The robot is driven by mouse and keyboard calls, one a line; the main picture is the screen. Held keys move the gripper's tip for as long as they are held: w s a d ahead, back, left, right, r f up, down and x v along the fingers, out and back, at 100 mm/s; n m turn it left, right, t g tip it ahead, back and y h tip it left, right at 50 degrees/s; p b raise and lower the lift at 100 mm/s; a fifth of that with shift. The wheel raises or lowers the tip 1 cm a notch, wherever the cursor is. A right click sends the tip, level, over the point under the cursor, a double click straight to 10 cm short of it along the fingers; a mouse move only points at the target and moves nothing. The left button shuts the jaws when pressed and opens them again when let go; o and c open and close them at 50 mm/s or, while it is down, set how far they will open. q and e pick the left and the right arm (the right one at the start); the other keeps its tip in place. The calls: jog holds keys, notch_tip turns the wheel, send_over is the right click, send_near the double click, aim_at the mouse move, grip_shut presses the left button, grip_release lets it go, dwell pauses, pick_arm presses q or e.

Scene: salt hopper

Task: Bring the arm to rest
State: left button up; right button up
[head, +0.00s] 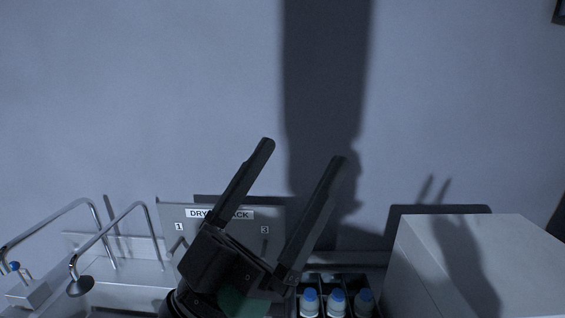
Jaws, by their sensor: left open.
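My left gripper (303,151) is raised in front of the wall at the middle of the head view. Its two long black fingers point up and lean right. They are wide apart, with nothing between them. The gripper body covers part of a grey panel (172,214) with a partly hidden label that starts "DRY" and ends "ACK", and the numbers 1 and 3. My right gripper is not in view.
Several blue-capped bottles (336,303) stand in a dark rack right of the gripper. A large pale box (500,250) stands at the right. Curved metal pipes (110,232) rise at the left beside a small blue-topped item (28,288). The upper area before the wall is clear.

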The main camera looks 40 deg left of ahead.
pick_arm(q)
jog(key=shift+m+t+h, duration=0.4)
jog(key=shift+h, duration=0.4)
jog(key=r, duration=0.1)
jog(key=s+r, duration=0.1)
jog(key=s+d+r, duration=0.1)
jog(key=shift+r, duration=0.3)
notch_tip(320, 180, up, 21)
jog(key=p, duration=2.1)
